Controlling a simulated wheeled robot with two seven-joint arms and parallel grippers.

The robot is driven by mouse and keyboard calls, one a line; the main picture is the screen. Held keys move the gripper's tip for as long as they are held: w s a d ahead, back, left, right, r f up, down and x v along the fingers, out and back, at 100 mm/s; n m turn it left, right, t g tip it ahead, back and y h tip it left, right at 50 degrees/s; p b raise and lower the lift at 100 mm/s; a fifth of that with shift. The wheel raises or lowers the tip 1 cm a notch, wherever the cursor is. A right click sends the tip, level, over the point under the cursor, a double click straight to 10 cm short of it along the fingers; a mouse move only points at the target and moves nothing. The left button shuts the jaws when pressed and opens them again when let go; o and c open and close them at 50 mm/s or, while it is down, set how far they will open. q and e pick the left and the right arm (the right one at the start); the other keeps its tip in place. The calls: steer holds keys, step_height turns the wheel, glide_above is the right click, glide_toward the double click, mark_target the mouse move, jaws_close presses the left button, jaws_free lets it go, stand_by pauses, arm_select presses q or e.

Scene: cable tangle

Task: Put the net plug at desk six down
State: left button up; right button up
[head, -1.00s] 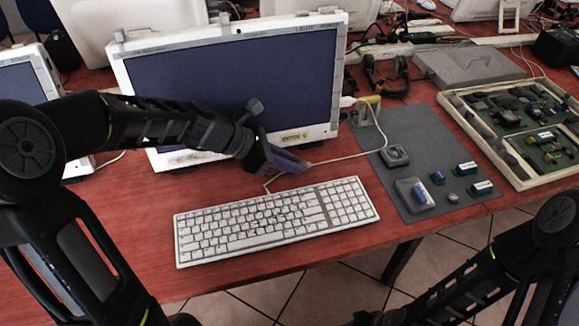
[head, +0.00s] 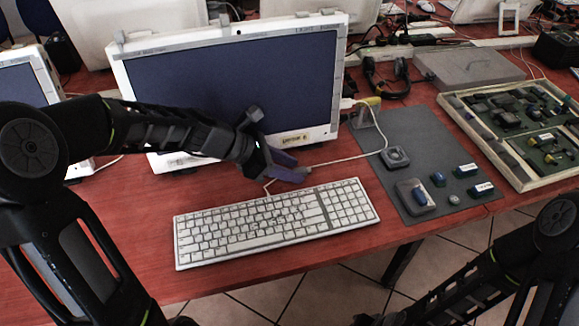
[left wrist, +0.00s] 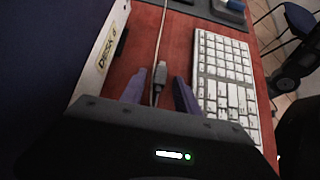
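The net plug (left wrist: 160,74), a small grey connector on a cable, lies low over or on the red desk between my left gripper's fingers in the left wrist view. My left gripper (head: 298,166) has its purple fingers spread, with a gap on both sides of the plug in the left wrist view (left wrist: 160,90). It is just in front of the monitor (head: 235,90), whose yellow label (left wrist: 109,48) reads "DESK 6". In the head view the plug is hidden by the fingers. My right forearm shows at the lower right, but its gripper is out of the picture.
A white keyboard (head: 275,222) lies close in front of the gripper. A light cable (head: 350,158) runs right to a grey mat (head: 415,130) holding small parts. A framed parts tray (head: 477,128), a headset (head: 388,80) and a grey box (head: 468,68) are at the right.

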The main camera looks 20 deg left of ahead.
arm_select(q)
steer(key=shift+r, duration=0.2)
steer(key=p+v, duration=0.2)
steer(key=v, duration=1)
steer(key=shift+s+d, duration=0.1)
stand_by(0.3)
